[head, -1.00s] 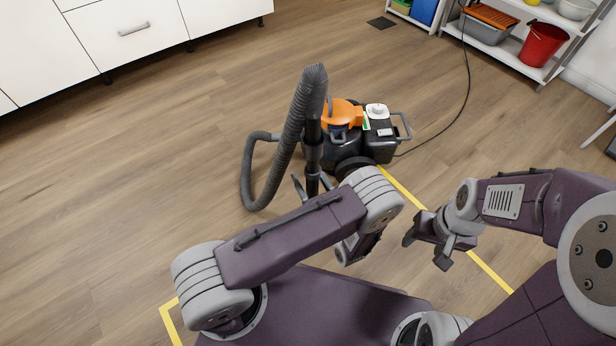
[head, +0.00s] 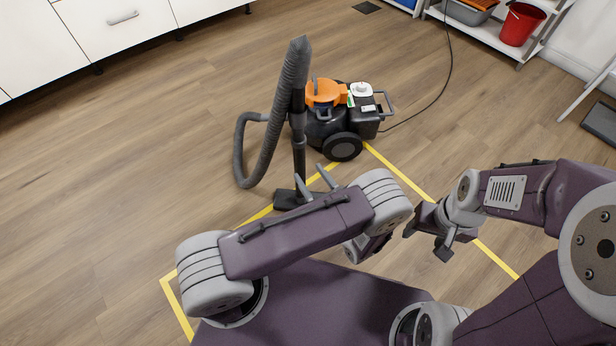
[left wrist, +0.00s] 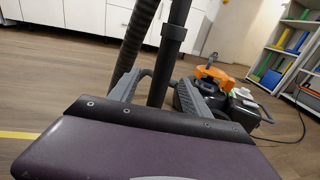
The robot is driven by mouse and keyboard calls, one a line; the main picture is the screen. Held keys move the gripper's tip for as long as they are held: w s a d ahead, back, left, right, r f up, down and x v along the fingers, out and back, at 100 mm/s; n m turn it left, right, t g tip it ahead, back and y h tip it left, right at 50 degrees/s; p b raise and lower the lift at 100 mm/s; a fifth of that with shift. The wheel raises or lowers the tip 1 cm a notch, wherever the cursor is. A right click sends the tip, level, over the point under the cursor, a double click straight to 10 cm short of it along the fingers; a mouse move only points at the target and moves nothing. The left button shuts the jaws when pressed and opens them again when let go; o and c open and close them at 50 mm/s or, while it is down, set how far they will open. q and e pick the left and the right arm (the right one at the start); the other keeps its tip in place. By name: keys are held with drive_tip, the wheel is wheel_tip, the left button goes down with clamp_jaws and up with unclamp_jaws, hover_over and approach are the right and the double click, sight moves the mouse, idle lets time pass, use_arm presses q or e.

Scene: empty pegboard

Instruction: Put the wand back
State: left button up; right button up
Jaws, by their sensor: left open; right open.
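The wand (head: 299,155) is a black upright tube. Its floor head (head: 291,198) rests on the floor, and a grey ribbed hose (head: 262,163) arches from its top to the orange and black vacuum cleaner (head: 340,118) behind. My left gripper (head: 312,180) is open, low in front of the wand. In the left wrist view the wand (left wrist: 168,50) rises between the two spread fingers (left wrist: 162,90), which are not closed on it; whether it lies just past the tips I cannot tell. My right gripper (head: 428,230) is open and empty, to the right.
Yellow tape (head: 398,182) marks the floor around my base. A power cord (head: 440,92) runs from the cleaner toward white shelves (head: 481,38) with a red bucket (head: 520,24). White cabinets (head: 100,30) stand at the back left. The wooden floor on the left is clear.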

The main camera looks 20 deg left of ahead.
use_arm(q)
drive_tip(key=s+a+r+n+g, duration=0.3)
drive_tip(key=s+a+n+g, duration=0.75)
drive_tip(key=g, duration=0.25)
drive_tip(key=s+d+r+n+t+h, duration=0.1)
drive_tip(key=d+r+n+h, duration=0.4)
drive_tip(key=n+h, duration=0.7)
drive_tip(key=s+n, duration=0.1)
drive_tip(key=n, duration=0.3)
drive_tip(key=shift+s+d+n+t+h, duration=0.15)
drive_tip(key=shift+s+n+t+h, duration=0.15)
drive_tip(key=shift+n+h, duration=0.1)
wheel_tip(320, 180, up, 52)
drive_tip(key=p, duration=5.2)
drive_tip(key=shift+r, duration=0.2)
